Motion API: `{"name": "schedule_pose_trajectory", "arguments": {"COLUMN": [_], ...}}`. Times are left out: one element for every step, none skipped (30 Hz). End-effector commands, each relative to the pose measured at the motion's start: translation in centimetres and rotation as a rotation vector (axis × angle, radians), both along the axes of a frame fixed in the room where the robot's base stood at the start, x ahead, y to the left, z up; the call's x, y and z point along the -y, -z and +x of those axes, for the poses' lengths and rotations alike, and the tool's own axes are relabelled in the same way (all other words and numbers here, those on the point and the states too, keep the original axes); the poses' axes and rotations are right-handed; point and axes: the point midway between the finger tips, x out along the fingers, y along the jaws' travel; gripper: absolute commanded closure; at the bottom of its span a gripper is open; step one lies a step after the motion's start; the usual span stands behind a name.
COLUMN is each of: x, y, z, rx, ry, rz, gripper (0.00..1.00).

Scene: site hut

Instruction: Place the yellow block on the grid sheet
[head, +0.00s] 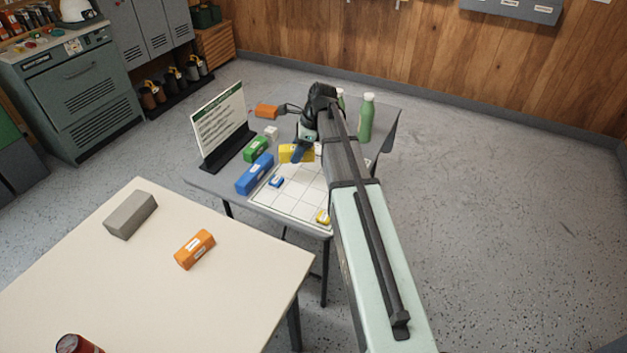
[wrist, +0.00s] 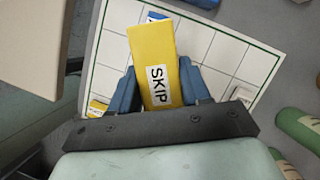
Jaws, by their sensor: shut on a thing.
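The yellow block (wrist: 152,45), with a white label reading SKIP, is held between the two blue fingers of my gripper (wrist: 157,90) in the wrist view. In the head view the yellow block (head: 290,152) shows at the far part of the grid sheet, beside my gripper (head: 300,153). The white grid sheet (head: 292,203) lies on the grey table and also spreads behind the block in the wrist view (wrist: 220,55). I cannot tell whether the block touches the sheet. My arm hides the sheet's right part in the head view.
On the sheet are a small blue piece (head: 276,182) and a small yellow piece (head: 322,216). A blue block (head: 255,174), a green block (head: 256,149) and a sign (head: 220,122) stand left of it. A green bottle (head: 366,118) stands at the right. A cream table (head: 150,275) is in front.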

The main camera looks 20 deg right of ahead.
Motion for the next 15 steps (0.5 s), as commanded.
{"name": "schedule_pose_trajectory", "arguments": {"x": [1.4,2.0,2.1,2.1,2.2,2.3,2.4,2.4,2.4,2.4,2.4,2.4,2.4,2.4,2.4], "y": [0.0,-0.1,-0.1,-0.1,-0.1,-0.2,-0.2,-0.2,-0.2,-0.2,-0.1,0.1,0.3,0.5,0.9], "z": [1.0,1.6,2.6,3.2,3.7,4.2,4.5,4.7,4.9,4.8,4.8,4.8,4.8,4.8,4.8], "rx": [0.001,0.001,0.002,0.003,0.004,0.007,0.008,0.010,0.012,0.011,0.011,0.010,0.009,0.008,0.008], "ry": [0.022,0.033,0.040,0.044,0.049,0.060,0.067,0.075,0.090,0.101,0.108,0.115,0.118,0.120,0.122], "rz": [0.000,0.000,-0.001,-0.001,-0.002,-0.001,-0.002,-0.002,-0.002,-0.002,-0.001,-0.001,0.000,0.000,0.000], "gripper": [0.88,0.88,0.88,0.88,0.88,0.88,0.88,0.88,0.88,0.88,0.88,0.88,0.88,0.88,0.88]}}
